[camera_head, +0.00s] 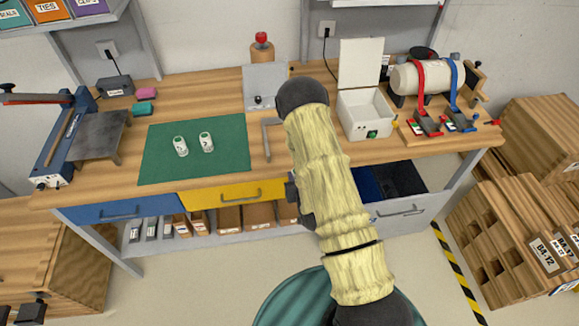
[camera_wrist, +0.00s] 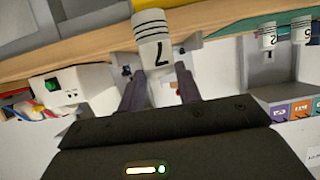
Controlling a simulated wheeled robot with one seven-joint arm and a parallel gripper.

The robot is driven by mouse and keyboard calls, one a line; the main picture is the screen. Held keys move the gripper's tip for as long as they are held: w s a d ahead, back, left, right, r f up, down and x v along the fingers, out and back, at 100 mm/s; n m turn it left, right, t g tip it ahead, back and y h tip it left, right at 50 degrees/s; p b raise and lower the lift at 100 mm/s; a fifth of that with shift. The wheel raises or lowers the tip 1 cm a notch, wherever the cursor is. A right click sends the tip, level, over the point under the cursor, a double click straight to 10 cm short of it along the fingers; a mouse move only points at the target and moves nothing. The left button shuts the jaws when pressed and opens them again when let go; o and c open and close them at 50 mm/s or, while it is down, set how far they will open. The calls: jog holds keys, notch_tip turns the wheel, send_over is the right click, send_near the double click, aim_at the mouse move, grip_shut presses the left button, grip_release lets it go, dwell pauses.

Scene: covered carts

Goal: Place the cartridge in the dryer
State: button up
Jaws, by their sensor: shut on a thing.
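In the wrist view my gripper (camera_wrist: 158,78) is shut on a white cartridge (camera_wrist: 151,24) with dark bands and a large dark character. The cartridge sticks out past the fingertips. In the head view my sleeved arm hides the gripper and this cartridge. The dryer, which I take to be the white box (camera_head: 366,115) with a green button, stands on the bench right of my arm with its lid (camera_head: 360,62) raised. Its body also shows at left in the wrist view (camera_wrist: 85,80). Two more cartridges (camera_head: 181,146) (camera_head: 206,142) stand on the green mat (camera_head: 160,173).
A drum with red and blue straps (camera_head: 420,77) stands right of the dryer. A grey plate with a red-topped post (camera_head: 262,80) is behind my arm. A drawer with bins (camera_head: 405,212) hangs open below the bench. A blue-framed press (camera_head: 65,135) stands at left.

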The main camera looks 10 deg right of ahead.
notch_tip(320, 180, down, 10)
jog(key=b, duration=0.8)
jog(key=shift+a+r+b, duration=0.15)
jog(key=shift+r+b, duration=0.05)
jog(key=shift+b, duration=0.15)
jog(key=shift+a, duration=0.7)
